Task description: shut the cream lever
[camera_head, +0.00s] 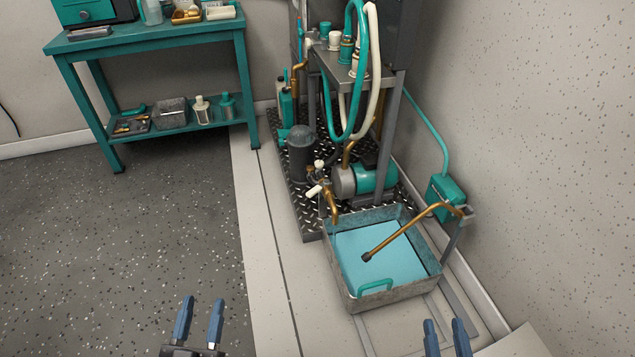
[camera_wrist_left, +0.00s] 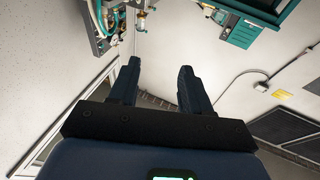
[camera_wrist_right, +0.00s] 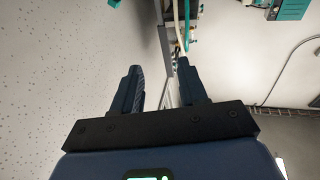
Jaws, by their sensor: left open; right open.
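A small cream lever (camera_head: 314,190) sits on a brass tap (camera_head: 331,205) at the back left edge of the metal tank. The lever sticks out to the left and slightly down from the brass fitting. My left gripper (camera_head: 200,305) is open and empty at the bottom of the head view, well in front of and left of the lever. My right gripper (camera_head: 445,325) is open and empty at the bottom right, in front of the tank. Both wrist views show empty, parted fingers, the left (camera_wrist_left: 158,68) and the right (camera_wrist_right: 160,68). I cannot make out the lever in either wrist view.
The tank (camera_head: 353,299) holds blue liquid, and a bent brass pipe (camera_head: 405,232) reaches over it. A pump (camera_head: 372,178) and a grey stand (camera_head: 392,125) with hoses are behind. A teal workbench (camera_head: 150,40) stands back left. The speckled floor (camera_head: 120,220) at left is clear.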

